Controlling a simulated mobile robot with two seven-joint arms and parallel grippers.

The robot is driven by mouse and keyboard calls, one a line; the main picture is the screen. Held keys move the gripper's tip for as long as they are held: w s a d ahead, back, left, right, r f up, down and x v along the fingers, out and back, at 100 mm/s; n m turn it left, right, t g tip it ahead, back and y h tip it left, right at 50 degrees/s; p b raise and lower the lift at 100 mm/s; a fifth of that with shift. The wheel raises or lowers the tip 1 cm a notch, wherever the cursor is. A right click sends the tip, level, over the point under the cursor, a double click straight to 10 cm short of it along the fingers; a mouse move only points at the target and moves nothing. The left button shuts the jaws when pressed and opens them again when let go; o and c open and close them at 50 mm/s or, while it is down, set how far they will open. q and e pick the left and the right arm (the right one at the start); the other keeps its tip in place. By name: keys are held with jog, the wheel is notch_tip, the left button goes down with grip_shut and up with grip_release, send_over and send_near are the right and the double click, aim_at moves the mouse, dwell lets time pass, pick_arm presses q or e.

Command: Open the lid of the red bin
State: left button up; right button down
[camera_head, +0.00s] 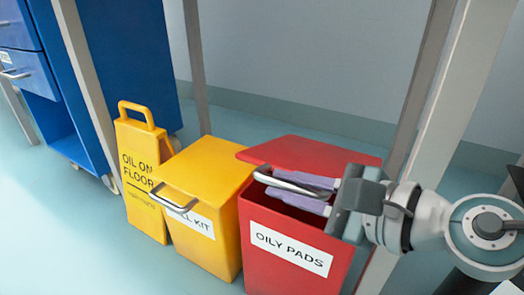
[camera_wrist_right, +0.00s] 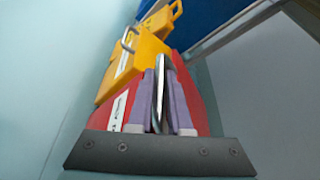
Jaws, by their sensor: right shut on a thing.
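The red bin (camera_head: 262,218), labelled "OILY PADS", stands on the floor right of centre in the head view. Its red lid (camera_head: 315,153) is partly raised, with a dark gap showing below the lid's front edge. The metal lid handle (camera_head: 262,174) lies between the purple fingers of my right gripper (camera_head: 286,188), which is shut on it. In the right wrist view the handle (camera_wrist_right: 159,75) runs between the fingers of the gripper (camera_wrist_right: 161,92). My gripper hides part of the handle and the bin's right upper edge. My left gripper is in neither view.
A yellow bin (camera_head: 219,181), labelled as a kit, stands close on the left of the red bin. A yellow floor sign (camera_head: 139,170) and a blue cabinet (camera_head: 62,105) are further left. Grey posts (camera_head: 425,110) rise behind and right. Floor in front is clear.

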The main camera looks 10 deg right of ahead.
jog(key=shift+m+g, duration=0.4)
jog(key=shift+m, duration=0.3)
jog(key=shift+w+d+r+p, duration=0.35)
jog(key=shift+w+r+p, duration=0.25)
jog(key=shift+r, duration=0.7)
jog(key=shift+w+d+r+p, duration=0.45)
jog(key=shift+r+p, duration=0.2)
jog(key=shift+r, duration=0.6)
jog(key=shift+w+d+r+p, duration=0.3)
jog(key=shift+w+r+p, duration=0.3)
jog(key=shift+r, duration=0.7)
jog(key=shift+s, duration=0.1)
jog(key=c, duration=0.8)
grip_release()
jog(key=shift+c, duration=0.2)
jog(key=v, duration=1)
jog(key=shift+f+p, duration=0.15)
jog(key=shift+p, duration=0.25)
